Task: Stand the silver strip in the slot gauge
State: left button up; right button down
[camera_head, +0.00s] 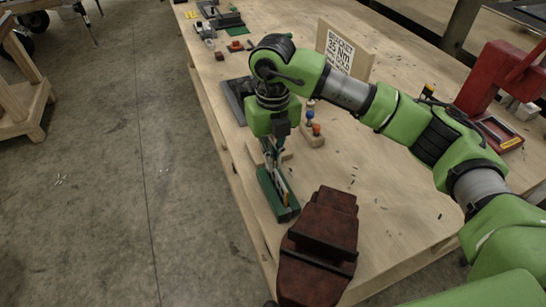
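My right gripper (272,150) points down over the near left part of the workbench, right above a green block (293,212) that looks like the slot gauge. The fingers are seen nearly edge-on and partly overlap the gauge, so their opening is unclear. A thin upright piece with an orange-yellow edge (286,197) shows at the gauge, just below the fingers. I cannot make out the silver strip for certain; the fingers and wrist may hide it. My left gripper is not in view.
A dark red vise (320,245) stands close in front of the gauge. A wooden stand with coloured knobs (313,135), a sign board (345,52) and a red press (495,80) are on the workbench (370,185). The bench's left edge is near the gauge.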

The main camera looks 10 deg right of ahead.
jog(key=shift+f, duration=0.4)
jog(key=c, duration=2.2)
grip_release()
notch_tip(320, 180, up, 12)
jog(key=shift+r, duration=0.1)
